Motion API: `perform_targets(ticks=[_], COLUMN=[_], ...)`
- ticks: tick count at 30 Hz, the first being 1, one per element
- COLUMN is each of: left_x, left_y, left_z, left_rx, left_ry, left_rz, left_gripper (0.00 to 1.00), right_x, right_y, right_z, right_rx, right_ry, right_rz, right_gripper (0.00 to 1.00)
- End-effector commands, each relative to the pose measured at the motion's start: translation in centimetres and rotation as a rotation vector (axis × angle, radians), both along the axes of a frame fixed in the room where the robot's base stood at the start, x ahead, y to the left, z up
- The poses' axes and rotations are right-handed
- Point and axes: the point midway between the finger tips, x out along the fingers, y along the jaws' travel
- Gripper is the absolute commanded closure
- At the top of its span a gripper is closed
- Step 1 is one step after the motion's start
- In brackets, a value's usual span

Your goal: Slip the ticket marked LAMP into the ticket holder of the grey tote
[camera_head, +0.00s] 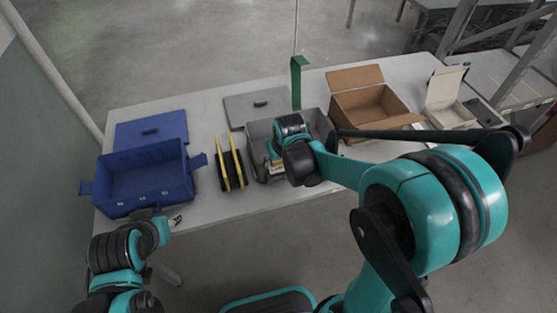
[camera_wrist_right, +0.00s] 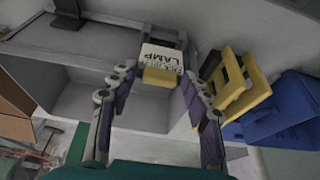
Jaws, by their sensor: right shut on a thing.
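The grey tote (camera_head: 322,122) stands on the table, partly hidden behind my right gripper and wrist. Its grey wall also shows in the right wrist view (camera_wrist_right: 60,92). A white ticket marked LAMP (camera_wrist_right: 162,58), with a yellow block (camera_wrist_right: 160,77) at its near edge, is between the fingertips of my right gripper (camera_wrist_right: 158,82), which is shut on it. The ticket overlaps a dark frame (camera_wrist_right: 130,20) at the tote's wall; I cannot tell whether it is inside the frame. My left gripper (camera_head: 175,219) is low near the table's front edge, its jaws too small to read.
A blue tote (camera_head: 150,197) with a blue lid (camera_head: 150,130) behind it stands left. A black and yellow rack (camera_head: 231,170) is left of the grey tote.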

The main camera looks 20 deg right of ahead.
Motion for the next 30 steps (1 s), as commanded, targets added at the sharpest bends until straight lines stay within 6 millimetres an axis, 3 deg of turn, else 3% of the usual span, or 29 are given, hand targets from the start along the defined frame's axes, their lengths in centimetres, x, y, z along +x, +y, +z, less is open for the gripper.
perform_targets(ticks=[30], left_x=[0.0], left_y=[0.0], left_z=[-1.3], left_rx=[0.000], left_ry=[0.000], left_rz=[0.000], left_gripper=[0.60], right_x=[0.0], right_y=[0.0], right_z=[-1.5], right_rx=[0.000], right_ry=[0.000], right_rz=[0.000], right_gripper=[0.75])
